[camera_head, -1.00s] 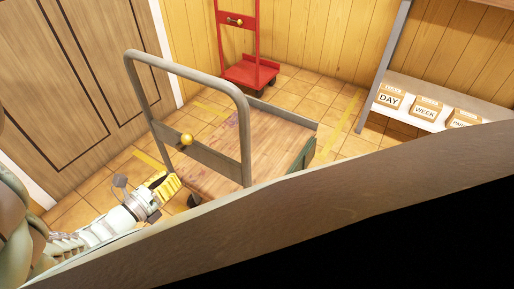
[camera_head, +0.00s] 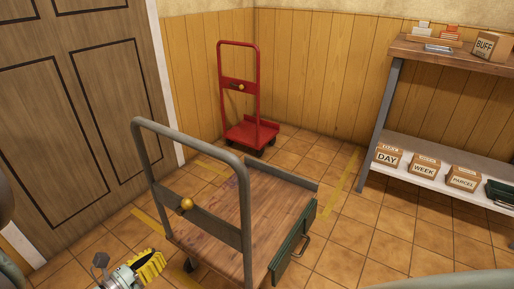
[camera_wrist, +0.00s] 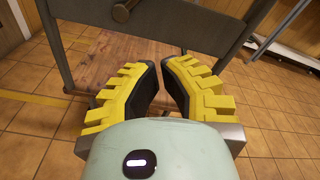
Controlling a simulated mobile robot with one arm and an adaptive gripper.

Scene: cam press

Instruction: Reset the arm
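My gripper (camera_head: 148,264) has yellow ridged fingers and shows at the bottom left of the head view, in front of the grey cart and apart from it. In the wrist view its two fingers (camera_wrist: 164,72) angle toward each other with a narrow gap between the tips. Nothing is held between them. Most of my arm is outside the head view.
A grey-framed cart (camera_head: 247,225) with a wooden deck, brass knob (camera_head: 187,204) and green side panel (camera_head: 292,242) stands close ahead. A red cart (camera_head: 250,133) stands in the back corner. A shelf (camera_head: 445,172) with labelled boxes is right; a door (camera_head: 75,110) is left.

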